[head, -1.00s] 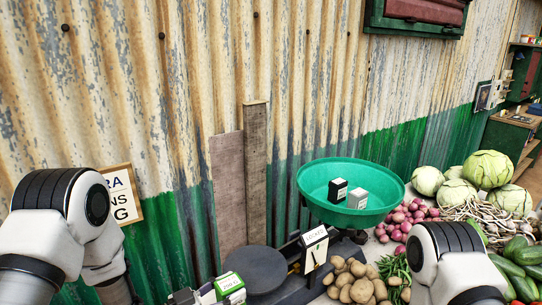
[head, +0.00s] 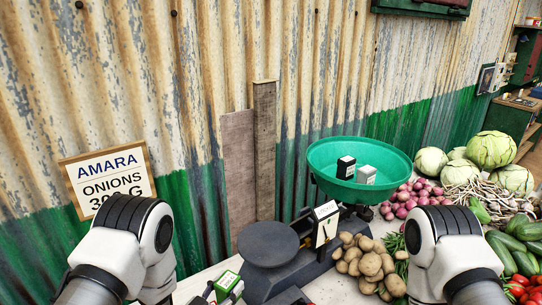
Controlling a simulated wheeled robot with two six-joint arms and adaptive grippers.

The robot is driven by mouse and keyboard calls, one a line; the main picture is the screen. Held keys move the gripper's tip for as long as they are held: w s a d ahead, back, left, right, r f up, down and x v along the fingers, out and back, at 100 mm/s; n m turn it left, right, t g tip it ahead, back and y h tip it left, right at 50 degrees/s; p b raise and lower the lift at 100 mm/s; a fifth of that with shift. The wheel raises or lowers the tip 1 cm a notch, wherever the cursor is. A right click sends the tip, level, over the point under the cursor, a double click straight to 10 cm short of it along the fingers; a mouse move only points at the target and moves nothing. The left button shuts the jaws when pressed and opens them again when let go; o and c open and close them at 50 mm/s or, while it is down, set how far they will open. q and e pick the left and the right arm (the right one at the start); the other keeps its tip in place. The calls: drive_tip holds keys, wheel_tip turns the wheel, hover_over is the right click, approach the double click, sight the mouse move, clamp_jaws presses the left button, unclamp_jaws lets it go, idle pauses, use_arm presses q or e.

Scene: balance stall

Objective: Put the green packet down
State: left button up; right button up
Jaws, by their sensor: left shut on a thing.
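The green packet (head: 228,281) is a small box with a green top and a white face, low in the head view, just left of the dark round plate of the scale (head: 268,244). My left gripper (head: 226,294) is shut on it at the bottom edge of the picture, with only part of its dark fingers showing. I cannot tell whether the packet touches the table.
Potatoes (head: 362,262), red onions (head: 405,198), cabbages (head: 495,149) and cucumbers (head: 512,250) crowd the right. A corrugated wall (head: 200,90) with a framed sign (head: 108,180) stands behind. A strip of pale table (head: 196,283) is bare left of the scale.

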use_arm(q)
drive_tip(key=w+a+n+t+y, duration=0.3)
drive_tip(key=a+n+y, duration=0.3)
drive_tip(key=a+y, duration=0.25)
drive_tip(key=shift+y, duration=0.35)
drive_tip(key=s+r, duration=0.2)
drive_tip(key=s, duration=0.1)
drive_tip(key=s+r, duration=0.1)
drive_tip(key=s, duration=0.1)
drive_tip(key=shift+a+r, duration=0.2)
drive_tip(key=shift+w, duration=0.1)
